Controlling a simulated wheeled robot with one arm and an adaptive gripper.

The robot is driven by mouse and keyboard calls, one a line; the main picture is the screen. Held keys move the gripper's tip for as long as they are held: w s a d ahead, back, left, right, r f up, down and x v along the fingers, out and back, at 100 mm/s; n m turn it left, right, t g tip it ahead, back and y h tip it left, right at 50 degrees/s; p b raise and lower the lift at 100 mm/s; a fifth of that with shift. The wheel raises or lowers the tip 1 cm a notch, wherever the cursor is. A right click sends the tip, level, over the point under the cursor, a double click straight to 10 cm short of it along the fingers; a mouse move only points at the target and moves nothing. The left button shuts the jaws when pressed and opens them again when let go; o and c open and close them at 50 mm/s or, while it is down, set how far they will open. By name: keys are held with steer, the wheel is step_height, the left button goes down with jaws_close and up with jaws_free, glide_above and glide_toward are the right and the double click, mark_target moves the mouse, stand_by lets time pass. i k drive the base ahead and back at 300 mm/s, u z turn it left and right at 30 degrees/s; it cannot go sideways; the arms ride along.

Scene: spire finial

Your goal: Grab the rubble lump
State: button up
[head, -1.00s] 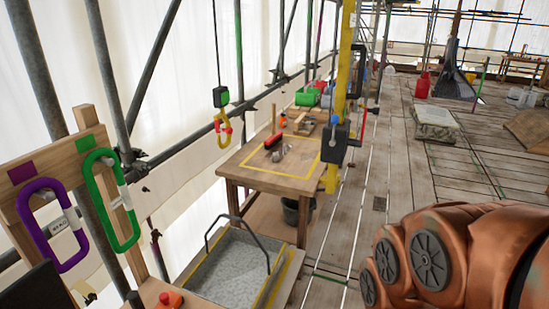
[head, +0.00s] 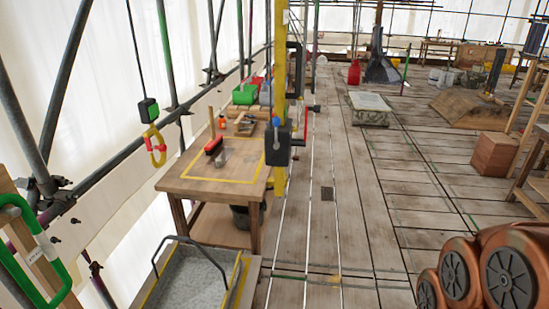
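No rubble lump can be made out for sure. A small grey thing (head: 222,158) lies beside a red-and-black brush (head: 213,145) inside the yellow outline on the wooden workbench (head: 200,188); it is too small to tell whether it is a lump. A small yellowish spot (head: 335,279) shows on the planks, also unclear. My gripper is not in view; only the copper-coloured part of my arm shows at the lower right.
A grey tray (head: 190,285) with a hoop handle stands low in front of the bench. A yellow post (head: 280,100) with a dark box rises at the bench's right. A yellow hook (head: 154,145) hangs at left. The plank deck (head: 370,200) is largely clear.

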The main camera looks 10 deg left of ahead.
mark_target(218, 162)
steer(key=z, duration=0.3)
steer(key=i, duration=5.35)
steer(key=u, duration=4.95)
steer(key=i, duration=0.2)
